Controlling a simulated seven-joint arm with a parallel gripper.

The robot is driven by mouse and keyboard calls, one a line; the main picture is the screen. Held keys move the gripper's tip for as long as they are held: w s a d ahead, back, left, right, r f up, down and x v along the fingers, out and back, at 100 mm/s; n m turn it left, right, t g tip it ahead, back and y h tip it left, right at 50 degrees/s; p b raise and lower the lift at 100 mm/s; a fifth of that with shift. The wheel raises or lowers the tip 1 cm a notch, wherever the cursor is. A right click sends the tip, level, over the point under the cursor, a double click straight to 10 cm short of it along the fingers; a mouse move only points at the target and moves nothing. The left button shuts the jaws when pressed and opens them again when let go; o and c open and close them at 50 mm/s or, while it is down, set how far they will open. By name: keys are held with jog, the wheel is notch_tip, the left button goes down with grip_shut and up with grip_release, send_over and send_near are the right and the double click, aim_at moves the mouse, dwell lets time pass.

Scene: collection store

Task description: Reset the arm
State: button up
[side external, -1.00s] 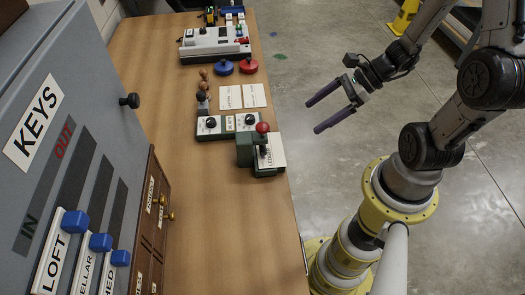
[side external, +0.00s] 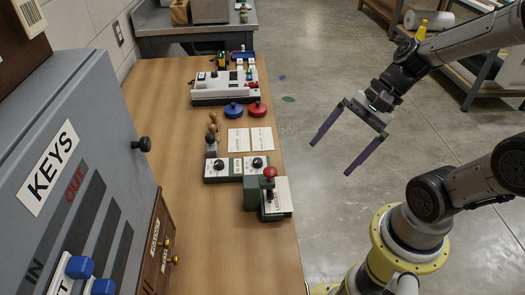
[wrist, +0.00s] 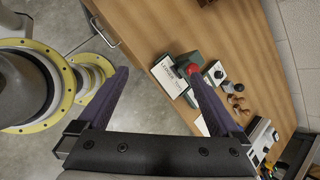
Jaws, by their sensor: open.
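My gripper (side external: 332,156) is open and empty, with its two long purple fingers apart. In the side external view it hangs over the floor, to the right of the wooden table (side external: 228,235). It touches nothing there. In the wrist view the gripper (wrist: 155,78) spans the table's edge, and its right finger overlaps the view of the green device with the red knob (wrist: 192,69). That device (side external: 267,196) stands near the table's right edge in the side external view.
A grey key cabinet (side external: 75,140) stands at left. The floor (side external: 330,80) beside the table is open.

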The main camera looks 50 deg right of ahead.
jog(key=s+d+r+n+t+h, duration=0.1)
jog(key=s+r+n+h, duration=0.1)
jog(key=n, duration=0.6)
jog(key=s+d+r+n+t+h, duration=0.1)
jog(key=s+r+n+h, duration=0.1)
jog(key=n, duration=0.6)
notch_tip(320, 180, up, 2)
jog(key=shift+d+r+n+h, duration=0.2)
jog(key=shift+d+n+h, duration=0.2)
jog(key=shift+h, duration=0.5)
